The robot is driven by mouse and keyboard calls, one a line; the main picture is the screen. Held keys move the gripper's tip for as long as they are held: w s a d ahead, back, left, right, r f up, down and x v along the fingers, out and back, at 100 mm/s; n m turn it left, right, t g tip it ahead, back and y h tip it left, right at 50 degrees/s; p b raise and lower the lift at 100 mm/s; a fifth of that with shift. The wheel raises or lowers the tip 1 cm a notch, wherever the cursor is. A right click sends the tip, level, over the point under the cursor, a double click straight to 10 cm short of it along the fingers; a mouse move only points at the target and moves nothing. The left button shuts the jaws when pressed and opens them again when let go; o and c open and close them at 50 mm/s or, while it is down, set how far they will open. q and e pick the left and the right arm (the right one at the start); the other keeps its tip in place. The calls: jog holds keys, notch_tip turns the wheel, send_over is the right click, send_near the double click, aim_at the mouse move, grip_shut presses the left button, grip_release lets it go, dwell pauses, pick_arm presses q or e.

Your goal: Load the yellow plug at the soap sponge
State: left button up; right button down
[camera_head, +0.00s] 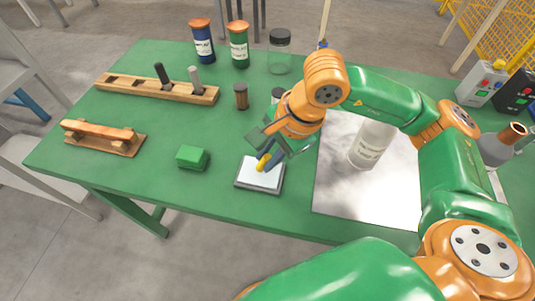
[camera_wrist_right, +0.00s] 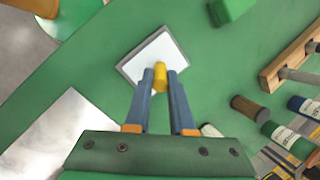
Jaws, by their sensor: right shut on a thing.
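The yellow plug (camera_head: 262,163) is held between the fingertips of my right gripper (camera_head: 270,153). In the right wrist view the plug (camera_wrist_right: 160,77) stands out between the two blue fingers. It is over the white pad with a grey frame (camera_head: 248,185); I cannot tell whether it touches the pad. The green block (camera_head: 191,158), which looks like the soap sponge, lies on the table to the left of the pad, apart from the gripper. It also shows at the top of the right wrist view (camera_wrist_right: 232,9). My left gripper is not in view.
A wooden rack (camera_head: 130,88) with two pegs and a smaller wooden stand (camera_head: 105,138) are at the left. Two labelled canisters (camera_head: 239,45) and a glass jar (camera_head: 280,52) stand behind. A metal sheet (camera_head: 340,190) with a white bottle (camera_head: 371,146) lies right of the pad.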

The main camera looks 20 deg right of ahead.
aim_at(268, 157)
jog(key=shift+f+b, duration=0.35)
jog(key=shift+b, duration=0.05)
jog(key=shift+f+b, duration=0.1)
jog(key=shift+b, duration=0.25)
dwell(1.1)
jog(key=shift+s, duration=0.1)
notch_tip(268, 157, up, 7)
jog(key=p, duration=0.5)
dwell(0.4)
dwell(0.4)
